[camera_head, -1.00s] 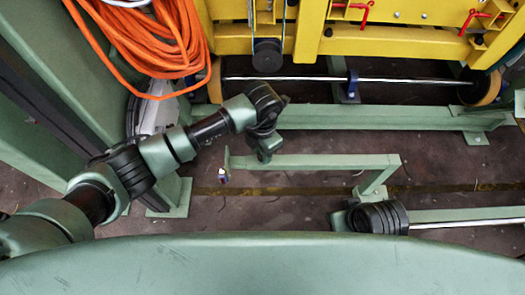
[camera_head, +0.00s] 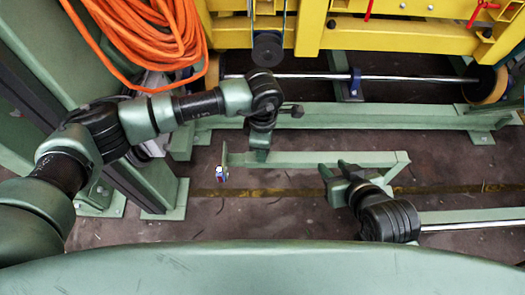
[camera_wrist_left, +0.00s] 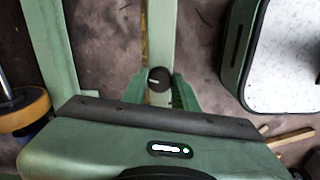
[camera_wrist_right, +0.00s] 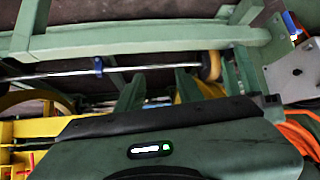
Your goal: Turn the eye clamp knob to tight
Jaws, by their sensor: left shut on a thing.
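A black round knob (camera_wrist_left: 159,79) with a pale pointer line sits between the two green fingers of my left gripper (camera_wrist_left: 158,88) in the left wrist view. The fingers are shut on it. The scale around the knob is too small to read. In the head view my left gripper (camera_head: 259,154) points down at the green bar (camera_head: 315,158), and it hides the knob there. My right gripper (camera_head: 338,170) is open and empty, near the bar's right end. Its spread fingers also show in the right wrist view (camera_wrist_right: 182,88).
An upright plate with a small blue, white and red part (camera_head: 221,174) stands at the bar's left end. Behind are a long green beam (camera_head: 360,116), a steel rod (camera_head: 410,79) and a yellow frame (camera_head: 380,42). Orange cable (camera_head: 150,30) hangs at upper left.

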